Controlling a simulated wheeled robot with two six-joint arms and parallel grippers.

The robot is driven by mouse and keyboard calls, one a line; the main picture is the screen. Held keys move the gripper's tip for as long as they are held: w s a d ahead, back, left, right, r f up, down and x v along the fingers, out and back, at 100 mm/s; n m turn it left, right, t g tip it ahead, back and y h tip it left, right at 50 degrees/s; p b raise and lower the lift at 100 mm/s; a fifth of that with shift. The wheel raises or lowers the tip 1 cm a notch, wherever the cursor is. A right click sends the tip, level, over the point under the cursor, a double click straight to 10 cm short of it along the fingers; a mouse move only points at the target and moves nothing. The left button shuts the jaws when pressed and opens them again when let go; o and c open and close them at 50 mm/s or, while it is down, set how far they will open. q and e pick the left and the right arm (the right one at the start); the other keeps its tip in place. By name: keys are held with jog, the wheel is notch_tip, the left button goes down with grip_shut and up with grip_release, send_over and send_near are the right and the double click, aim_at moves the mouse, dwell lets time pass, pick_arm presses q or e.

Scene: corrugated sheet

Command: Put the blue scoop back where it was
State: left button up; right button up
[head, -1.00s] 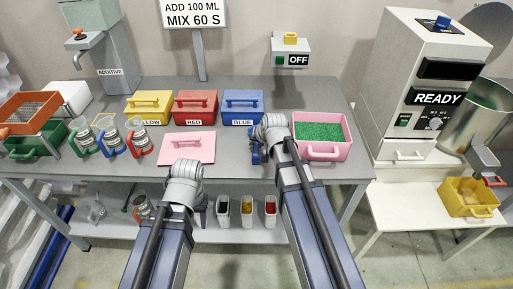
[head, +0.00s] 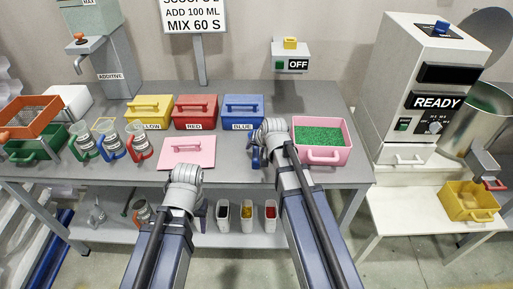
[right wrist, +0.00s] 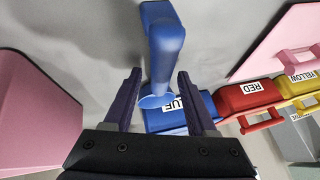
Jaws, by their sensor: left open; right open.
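The blue scoop (right wrist: 165,50) shows in the right wrist view, between and beyond the fingertips of my right gripper (right wrist: 158,85). It is on the grey table, in front of the blue bin (head: 243,112) and left of the pink tub (head: 336,155). In the head view only a bit of blue shows beside my right gripper (head: 262,152), which hides most of it. The right fingers are apart, one on each side of the scoop; I cannot tell whether they touch it. My left gripper (head: 203,213) is open, in front of the table edge, away from the scoop.
Yellow (head: 149,112) and red (head: 195,112) bins stand beside the blue one. A pink lid (head: 202,158) lies on the table. Several clear jugs with coloured handles stand at left. The pink tub holds green granules. A machine (head: 425,85) reading READY stands at right.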

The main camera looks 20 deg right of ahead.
jog(key=a+p+v, duration=0.1)
jog(key=p+v, duration=0.9)
jog(key=v, duration=0.2)
pick_arm(q)
notch_tip(320, 180, up, 10)
pick_arm(e)
jog(key=s+a+f+n+g+h, duration=0.2)
jog(key=s+a+n+g, duration=0.5)
jog(key=s+a, duration=0.6)
jog(key=s+f+n, duration=0.1)
jog(key=s, duration=0.3)
jog(key=shift+a+f, duration=0.15)
jog(key=shift+a, duration=0.05)
pick_arm(q)
jog(key=shift+r, duration=0.1)
pick_arm(e)
jog(key=shift+w, duration=0.1)
